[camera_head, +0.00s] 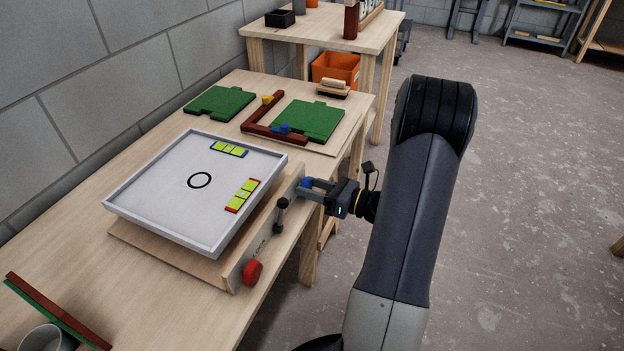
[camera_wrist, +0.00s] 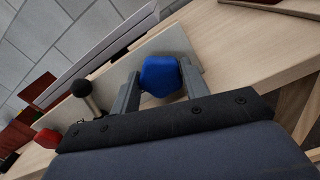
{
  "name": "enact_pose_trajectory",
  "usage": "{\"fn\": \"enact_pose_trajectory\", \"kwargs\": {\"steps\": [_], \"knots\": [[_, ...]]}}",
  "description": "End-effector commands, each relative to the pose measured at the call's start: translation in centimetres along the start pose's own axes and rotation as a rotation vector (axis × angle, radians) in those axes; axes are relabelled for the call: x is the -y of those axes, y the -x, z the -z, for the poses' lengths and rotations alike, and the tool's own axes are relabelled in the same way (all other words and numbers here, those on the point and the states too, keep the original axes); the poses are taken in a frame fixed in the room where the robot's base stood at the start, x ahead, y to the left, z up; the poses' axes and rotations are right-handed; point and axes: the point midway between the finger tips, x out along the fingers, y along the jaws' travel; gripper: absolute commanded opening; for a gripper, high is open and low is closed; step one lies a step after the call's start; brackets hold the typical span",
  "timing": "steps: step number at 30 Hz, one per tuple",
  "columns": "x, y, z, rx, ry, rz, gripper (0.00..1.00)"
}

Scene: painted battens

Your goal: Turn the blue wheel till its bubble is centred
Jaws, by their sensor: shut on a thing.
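The blue wheel (camera_head: 307,182) sits on the front board of a tilting white tray (camera_head: 160,225). My gripper (camera_head: 306,189) is shut on it. In the wrist view the blue wheel (camera_wrist: 161,76) lies between the two fingers of my gripper (camera_wrist: 160,80), one on each side. The blue-edged vial (camera_head: 229,149) lies at the tray's far side. A red-edged vial (camera_head: 243,195) lies near its right side. Both are yellow-green; their bubbles are too small to place surely. A black ring is marked mid-tray.
A red wheel (camera_head: 252,272) and a black-knobbed lever (camera_head: 281,204) are on the same board, left of my gripper in the wrist view. Green plates (camera_head: 309,121) and dark red battens lie behind. A grey cup (camera_head: 47,338) stands front left. Floor to the right is clear.

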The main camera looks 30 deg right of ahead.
Motion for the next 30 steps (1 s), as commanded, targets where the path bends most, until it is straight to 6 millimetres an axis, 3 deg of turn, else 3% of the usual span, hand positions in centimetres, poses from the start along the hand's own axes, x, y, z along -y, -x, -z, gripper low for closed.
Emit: {"fn": "enact_pose_trajectory", "kwargs": {"steps": [12,13,18,21,30], "knots": [[0.01,0.0,0.07,0.0,-0.035,0.0,0.2],[0.01,0.0,0.07,0.0,-0.034,0.0,0.44],[0.02,0.0,0.05,0.0,-0.034,0.0,0.58],[0.02,0.0,0.04,0.0,-0.033,0.0,0.65],[0.05,0.33,-0.02,0.001,-0.033,0.001,0.65]]}}
